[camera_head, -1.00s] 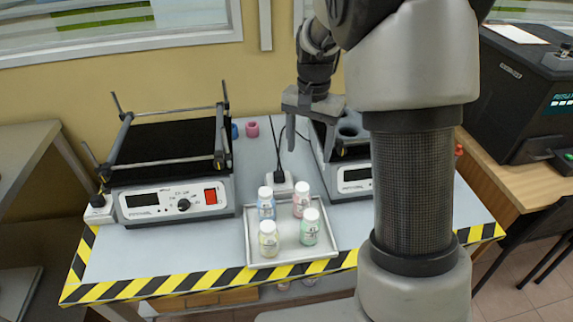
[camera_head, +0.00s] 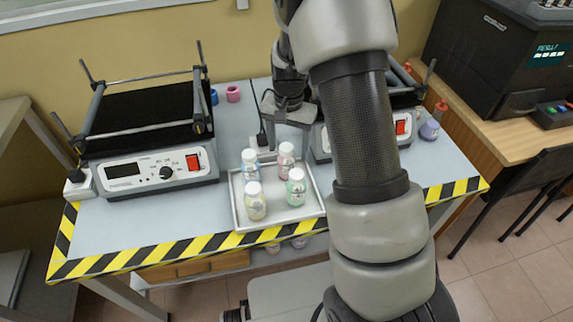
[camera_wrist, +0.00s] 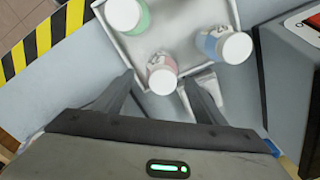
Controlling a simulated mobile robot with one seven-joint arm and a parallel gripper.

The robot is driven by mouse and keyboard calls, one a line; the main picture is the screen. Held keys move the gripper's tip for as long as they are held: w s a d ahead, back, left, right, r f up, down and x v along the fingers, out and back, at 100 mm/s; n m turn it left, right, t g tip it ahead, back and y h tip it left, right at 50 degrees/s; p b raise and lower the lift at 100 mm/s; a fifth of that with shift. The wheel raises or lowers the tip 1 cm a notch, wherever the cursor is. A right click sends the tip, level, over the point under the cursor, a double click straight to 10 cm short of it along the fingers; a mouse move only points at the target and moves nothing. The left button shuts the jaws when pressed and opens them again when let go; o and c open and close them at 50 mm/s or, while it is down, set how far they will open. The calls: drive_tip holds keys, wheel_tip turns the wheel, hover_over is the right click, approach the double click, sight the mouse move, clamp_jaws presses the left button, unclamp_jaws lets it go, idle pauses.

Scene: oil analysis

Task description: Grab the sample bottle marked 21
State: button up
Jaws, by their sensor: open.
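Several small white-capped sample bottles stand upright in a tray (camera_head: 312,205): a blue one (camera_head: 249,170), a pink one (camera_head: 286,163), a yellow one (camera_head: 255,208) and a green one (camera_head: 296,190). Their label numbers are too small to read, so I cannot tell which is 21. My gripper (camera_head: 287,138) is open, just behind and above the pink bottle. In the wrist view, the pink bottle (camera_wrist: 162,75) lies just beyond and between the open fingertips (camera_wrist: 158,86). The green bottle (camera_wrist: 135,18) and blue bottle (camera_wrist: 215,43) are farther off. The yellow bottle is out of that view.
A black-topped shaker (camera_head: 150,170) stands left of the tray. Another grey device (camera_head: 402,128) stands to the right, partly hidden by my arm. A blue cup and a pink cup (camera_head: 233,94) stand at the back. A purple flask (camera_head: 430,128) is at right.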

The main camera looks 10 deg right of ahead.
sight(287, 157)
drive_tip(key=f, duration=0.4)
drive_tip(key=shift+s+a, duration=0.15)
drive_tip(key=shift+a, duration=0.15)
drive_tip(key=shift+r, duration=0.1)
drive_tip(key=c, duration=1.3)
